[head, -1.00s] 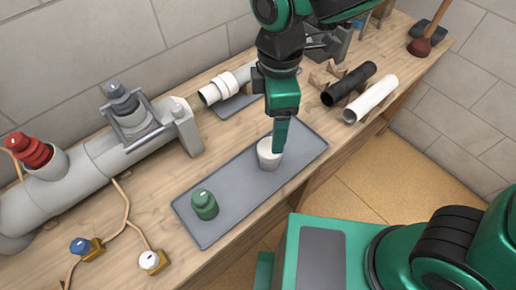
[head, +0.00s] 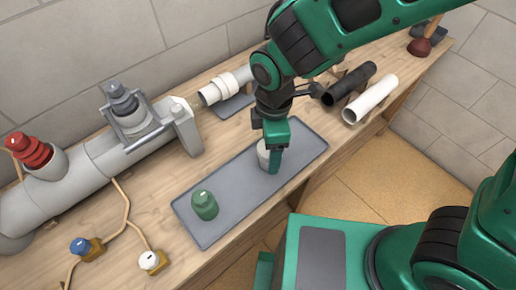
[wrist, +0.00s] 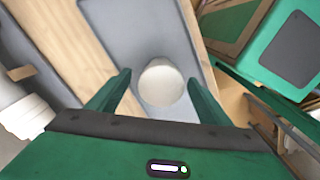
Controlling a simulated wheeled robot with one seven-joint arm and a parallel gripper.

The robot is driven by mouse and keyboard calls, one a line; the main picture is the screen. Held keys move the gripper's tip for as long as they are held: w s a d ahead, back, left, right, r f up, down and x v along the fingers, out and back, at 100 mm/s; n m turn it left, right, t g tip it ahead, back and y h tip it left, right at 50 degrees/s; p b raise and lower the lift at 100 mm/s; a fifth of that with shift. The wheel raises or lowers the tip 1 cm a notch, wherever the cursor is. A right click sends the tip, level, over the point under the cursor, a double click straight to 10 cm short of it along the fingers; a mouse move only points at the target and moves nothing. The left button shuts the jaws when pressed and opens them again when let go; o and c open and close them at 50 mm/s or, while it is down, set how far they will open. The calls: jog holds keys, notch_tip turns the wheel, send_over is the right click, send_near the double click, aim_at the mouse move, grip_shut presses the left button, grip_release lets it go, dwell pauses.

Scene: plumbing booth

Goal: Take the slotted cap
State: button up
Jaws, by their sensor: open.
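A pale grey-white, cup-shaped piece (head: 264,155) stands upright on the grey tray (head: 235,213). It looks like the cap, but I cannot make out a slot on its round end in the wrist view (wrist: 161,80). My gripper (head: 272,163) is open and pointing down over it. In the wrist view the two green fingers (wrist: 160,84) stand on either side of the piece, with a gap visible at the left finger. In the head view my gripper hides part of the piece. A green knob-like piece (head: 204,205) with a pale mark on top stands at the tray's near-left end.
A large grey pipe (head: 80,175) with a clamp (head: 135,118) and a red ribbed plug (head: 29,150) lies to the left. Blue (head: 80,246) and white (head: 148,260) capped fittings sit at the front left. Black (head: 349,84) and white (head: 370,99) pipes lie behind right.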

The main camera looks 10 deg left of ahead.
jog(key=c, duration=1.2)
